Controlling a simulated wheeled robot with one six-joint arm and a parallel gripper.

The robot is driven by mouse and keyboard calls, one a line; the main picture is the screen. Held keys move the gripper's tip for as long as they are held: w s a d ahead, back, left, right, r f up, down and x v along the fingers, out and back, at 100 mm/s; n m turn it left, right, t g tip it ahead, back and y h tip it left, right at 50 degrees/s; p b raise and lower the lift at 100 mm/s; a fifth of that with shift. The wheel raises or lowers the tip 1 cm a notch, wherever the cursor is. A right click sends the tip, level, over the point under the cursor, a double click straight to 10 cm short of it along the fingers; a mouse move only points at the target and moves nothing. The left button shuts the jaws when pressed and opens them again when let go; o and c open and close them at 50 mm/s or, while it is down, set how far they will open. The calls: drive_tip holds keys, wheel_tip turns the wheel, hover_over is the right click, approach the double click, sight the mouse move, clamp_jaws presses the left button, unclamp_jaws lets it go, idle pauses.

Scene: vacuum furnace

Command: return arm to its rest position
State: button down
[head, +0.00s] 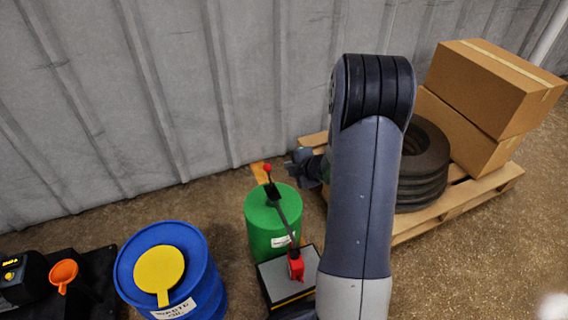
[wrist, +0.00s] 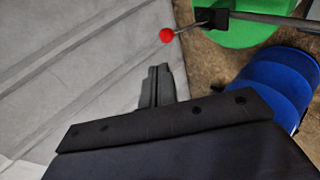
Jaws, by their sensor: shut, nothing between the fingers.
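My arm stands upright across the middle right of the head view. My gripper (head: 293,163) shows as a small dark shape left of the arm, above the right side of the green drum; the wrist behind it is partly hidden by the arm. In the wrist view the gripper (wrist: 158,75) has its dark fingers together, with nothing between them. A lever (head: 284,212) with a red ball end (head: 267,168) slants up in front of the green drum. The ball (wrist: 166,35) is near the fingertips in the wrist picture, apart from them.
A green drum (head: 262,236) and a blue drum (head: 206,284) with a yellow disc (head: 159,272) stand left of the arm. Tyres (head: 428,160) and cardboard boxes (head: 488,85) sit on a pallet (head: 480,196) at right. A corrugated wall (head: 190,90) runs behind. Floor at lower right is clear.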

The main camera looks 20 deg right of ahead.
drive_tip(key=shift+s+d+r, duration=0.15)
drive_tip(key=shift+s+r, duration=0.25)
drive_tip(key=shift+s, duration=0.15)
